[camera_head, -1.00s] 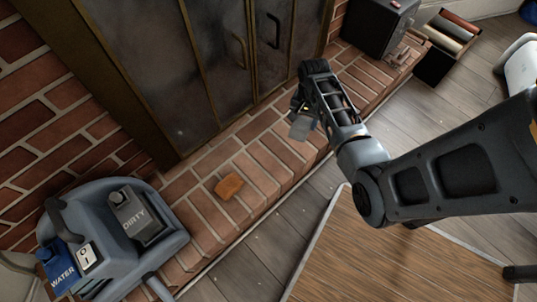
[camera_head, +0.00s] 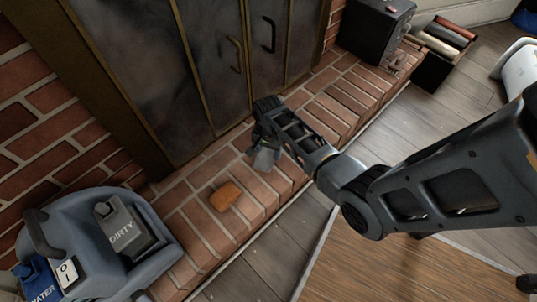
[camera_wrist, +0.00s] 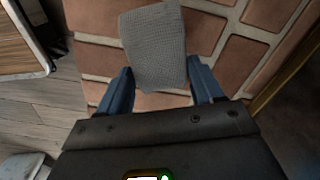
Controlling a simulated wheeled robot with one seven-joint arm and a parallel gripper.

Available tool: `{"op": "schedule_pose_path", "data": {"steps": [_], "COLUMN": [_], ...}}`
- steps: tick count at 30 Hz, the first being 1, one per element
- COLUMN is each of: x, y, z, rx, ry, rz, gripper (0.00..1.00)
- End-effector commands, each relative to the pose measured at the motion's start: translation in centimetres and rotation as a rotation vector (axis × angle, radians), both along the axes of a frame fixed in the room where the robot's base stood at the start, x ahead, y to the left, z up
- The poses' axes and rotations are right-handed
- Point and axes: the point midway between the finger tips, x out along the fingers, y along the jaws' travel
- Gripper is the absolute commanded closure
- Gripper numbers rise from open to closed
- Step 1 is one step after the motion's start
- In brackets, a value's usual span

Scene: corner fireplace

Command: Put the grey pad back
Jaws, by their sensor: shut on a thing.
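The grey pad (camera_wrist: 155,45) is a flat, textured rectangle held between the two blue fingers of my gripper (camera_wrist: 160,88) in the wrist view. My gripper is shut on it, above the brick hearth. In the head view the grey pad (camera_head: 264,160) hangs below my gripper (camera_head: 264,146), over the hearth near the fireplace doors. An orange block-like pad (camera_head: 225,196) lies on the bricks to the left of it. I cannot tell whether the grey pad touches the bricks.
A grey-blue machine (camera_head: 100,245) with a "DIRTY" tank stands at the lower left. Dark fireplace doors (camera_head: 225,60) rise behind the brick hearth (camera_head: 195,215). A black box (camera_head: 375,28) stands at the hearth's far right end. Bricks around the orange pad are clear.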

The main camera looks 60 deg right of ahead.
Motion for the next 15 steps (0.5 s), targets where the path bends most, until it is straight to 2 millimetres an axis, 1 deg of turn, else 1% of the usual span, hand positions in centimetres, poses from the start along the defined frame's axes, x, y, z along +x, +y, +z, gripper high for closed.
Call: {"op": "schedule_pose_path", "data": {"steps": [1,4,15], "x": [0.0,0.0,0.0], "y": [0.0,-0.1,0.0], "z": [-1.3,-2.5,-2.8], "rx": [0.001,0.0,0.0], "ry": [0.002,0.001,0.001], "rz": [0.0,-0.001,0.0], "gripper": [0.58,0.58,0.58]}}
